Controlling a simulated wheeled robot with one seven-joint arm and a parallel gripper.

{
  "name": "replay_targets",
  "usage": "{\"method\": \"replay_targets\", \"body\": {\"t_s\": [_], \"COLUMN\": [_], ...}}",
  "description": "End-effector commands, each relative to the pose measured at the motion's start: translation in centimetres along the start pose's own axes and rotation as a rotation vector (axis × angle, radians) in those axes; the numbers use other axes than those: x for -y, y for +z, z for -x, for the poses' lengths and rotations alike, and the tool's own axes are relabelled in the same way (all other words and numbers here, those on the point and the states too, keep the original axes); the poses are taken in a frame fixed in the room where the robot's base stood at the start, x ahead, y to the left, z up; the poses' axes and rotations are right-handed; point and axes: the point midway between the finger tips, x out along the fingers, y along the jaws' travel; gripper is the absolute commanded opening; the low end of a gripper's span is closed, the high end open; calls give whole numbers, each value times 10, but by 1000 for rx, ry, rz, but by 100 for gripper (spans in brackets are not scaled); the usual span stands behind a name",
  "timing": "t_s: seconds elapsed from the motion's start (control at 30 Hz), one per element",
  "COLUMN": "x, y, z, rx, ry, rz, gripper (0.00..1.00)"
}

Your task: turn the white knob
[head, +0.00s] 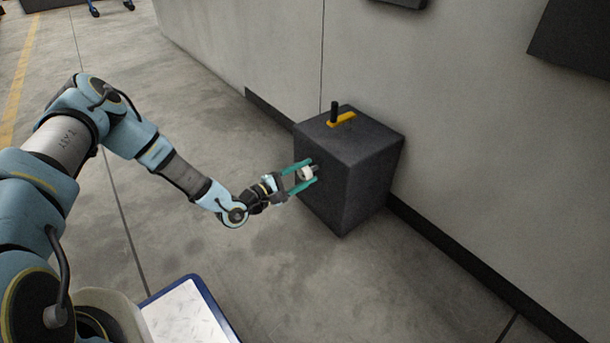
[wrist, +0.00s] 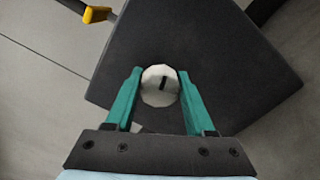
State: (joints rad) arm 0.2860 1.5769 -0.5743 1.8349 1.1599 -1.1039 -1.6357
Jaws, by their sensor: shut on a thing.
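The white knob (wrist: 160,86) is on the side face of a dark grey box (head: 366,150).
The box stands on the concrete floor close to a grey wall (head: 450,130). Open floor (head: 270,270) lies in front of it.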

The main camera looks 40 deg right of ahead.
Motion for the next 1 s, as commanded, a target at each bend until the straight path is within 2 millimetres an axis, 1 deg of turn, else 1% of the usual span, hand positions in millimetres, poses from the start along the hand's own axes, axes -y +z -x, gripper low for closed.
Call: {"method": "replay_targets", "body": {"t_s": [0.1, 0.33, 0.57, 0.93, 0.97, 1.0], "x": [2, 2, 1, 1, 1, 1], "y": [0, 0, 0, 0, 0, 0], "z": [1, 1, 1, 1, 1, 1], "rx": [-1, 0, 0, 0, 0, 0], "ry": [-2, -3, -4, -4, -4, -3], "rz": [73, 163, 196, 198, 198, 198], "gripper": [0, 0, 0, 0, 57, 62]}}
